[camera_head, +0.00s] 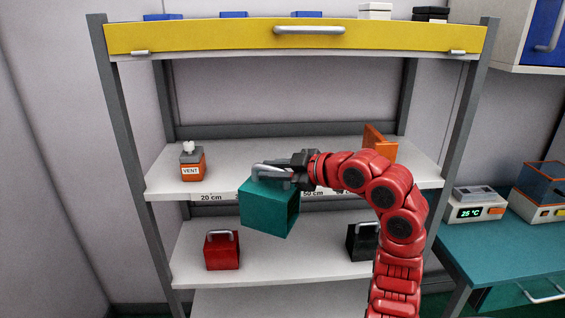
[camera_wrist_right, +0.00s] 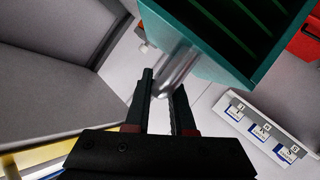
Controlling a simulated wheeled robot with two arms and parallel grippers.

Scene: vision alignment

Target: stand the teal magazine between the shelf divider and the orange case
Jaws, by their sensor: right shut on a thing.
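The teal magazine (camera_head: 268,208) is a box with a grey top handle, held in front of the middle shelf's front edge and slightly tilted in the picture. My right gripper (camera_head: 290,171) is shut on its handle. In the right wrist view the fingers (camera_wrist_right: 163,100) close around the handle, and the magazine (camera_wrist_right: 200,30) shows green slots inside. An orange upright panel (camera_head: 379,141) stands at the right of the middle shelf (camera_head: 235,165), partly behind my arm; I cannot tell whether it is the divider or the orange case. My left gripper is out of view.
An orange and grey VENT bottle-like box (camera_head: 191,164) stands at the left of the middle shelf. The lower shelf holds a red case (camera_head: 222,250) and a black case (camera_head: 361,241). A yellow drawer front (camera_head: 200,36) spans above. The middle shelf's centre looks clear.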

